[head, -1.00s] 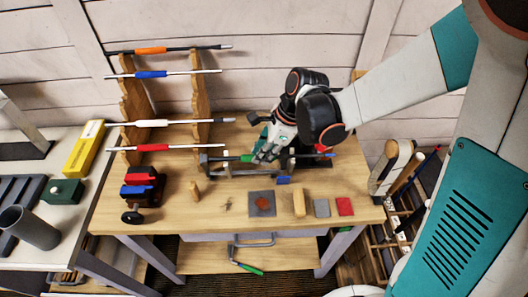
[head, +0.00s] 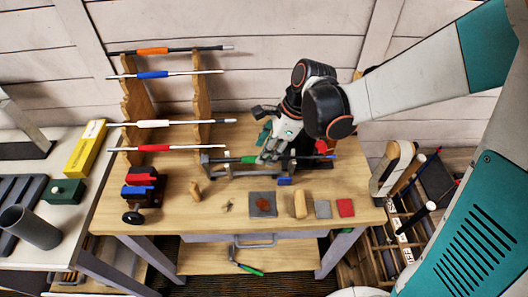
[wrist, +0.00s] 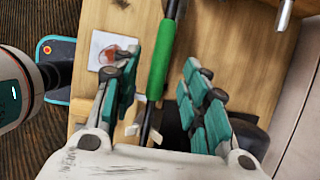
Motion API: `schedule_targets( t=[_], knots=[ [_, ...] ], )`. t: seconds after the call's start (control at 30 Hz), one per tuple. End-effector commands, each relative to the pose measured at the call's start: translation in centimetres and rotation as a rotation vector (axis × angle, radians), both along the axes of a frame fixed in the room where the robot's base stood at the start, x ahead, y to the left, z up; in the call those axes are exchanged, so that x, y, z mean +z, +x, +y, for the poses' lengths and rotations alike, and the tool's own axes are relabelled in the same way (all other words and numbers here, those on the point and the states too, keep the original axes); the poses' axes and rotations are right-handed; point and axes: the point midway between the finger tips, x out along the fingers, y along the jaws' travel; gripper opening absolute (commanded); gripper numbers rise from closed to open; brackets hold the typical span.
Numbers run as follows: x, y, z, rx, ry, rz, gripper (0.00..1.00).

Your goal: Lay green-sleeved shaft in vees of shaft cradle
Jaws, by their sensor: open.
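The green-sleeved shaft lies roughly level across the middle of the bench; its green sleeve (head: 250,159) shows left of my gripper (head: 268,155). In the wrist view the green sleeve (wrist: 161,55) runs up between the finger pairs of my gripper (wrist: 160,78). The fingers are open, with a gap on both sides of the sleeve. The shaft lies over the shaft cradle (head: 222,172), a low stand behind the front row of items. My gripper hides part of the cradle, so I cannot tell whether the shaft rests in both vees.
A wooden rack (head: 199,100) at the back left holds several coloured-sleeved shafts. A grey pad (head: 262,204), wooden block (head: 300,204) and red square (head: 345,208) lie along the front. A black tool with red and blue parts (head: 142,187) stands front left.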

Motion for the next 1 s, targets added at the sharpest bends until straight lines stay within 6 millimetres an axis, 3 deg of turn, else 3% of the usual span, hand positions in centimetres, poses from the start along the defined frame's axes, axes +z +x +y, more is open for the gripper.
schedule_targets(
  t=[0.3, 0.5, 1.0],
  knots=[
    [5.9, -0.5, -2.4, -0.001, 0.0, 0.0, 0.41],
    [8.2, -0.6, -3.3, 0.0, 0.0, 0.0, 0.41],
    [8.9, -0.6, -3.6, 0.001, 0.0, 0.0, 0.41]
  ],
)
